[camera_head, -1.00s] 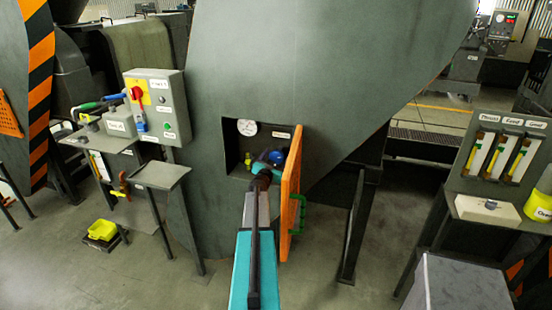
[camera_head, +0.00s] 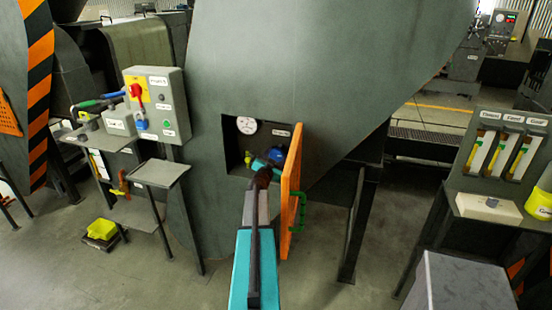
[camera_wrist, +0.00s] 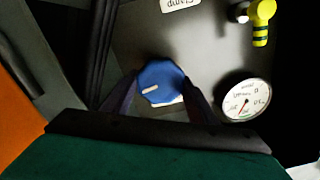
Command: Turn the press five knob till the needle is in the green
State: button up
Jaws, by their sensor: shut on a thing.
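The blue knob (camera_wrist: 162,82) has a pale pointer mark and sits in the recess of the press. My gripper (camera_wrist: 160,95) is shut on it, one finger on each side. In the head view the knob (camera_head: 276,154) is partly hidden by my wrist. The round white gauge (camera_wrist: 246,100) is right of the knob in the wrist view. Its needle lies near a small green mark, but it is too small to tell whether it is inside the green. The gauge also shows in the head view (camera_head: 246,125) at the recess's upper left.
An orange door (camera_head: 291,190) with a green handle (camera_head: 301,210) stands open close to the right of my arm. A yellow-green valve (camera_wrist: 262,12) is near the gauge. A grey control box (camera_head: 157,105) and small shelf (camera_head: 160,172) stand to the left.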

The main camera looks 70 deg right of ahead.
jog(key=m+b, duration=0.2)
jog(key=m, duration=0.2)
jog(key=shift+s+f+b, duration=0.1)
jog(key=shift+f+b, duration=0.05)
jog(key=shift+b, duration=0.2)
jog(key=shift+s+m+b, duration=0.1)
jog(key=shift+m+b, duration=0.8)
jog(key=shift+m, duration=0.6)
jog(key=shift+d+r, duration=0.1)
jog(key=shift+r, duration=0.1)
jog(key=o, duration=1)
jog(key=shift+f, duration=0.1)
jog(key=shift+o, duration=0.2)
jog(key=a+b, duration=0.2)
jog(key=a, duration=1.2)
jog(key=shift+s+b, duration=0.3)
jog(key=shift+s, duration=0.05)
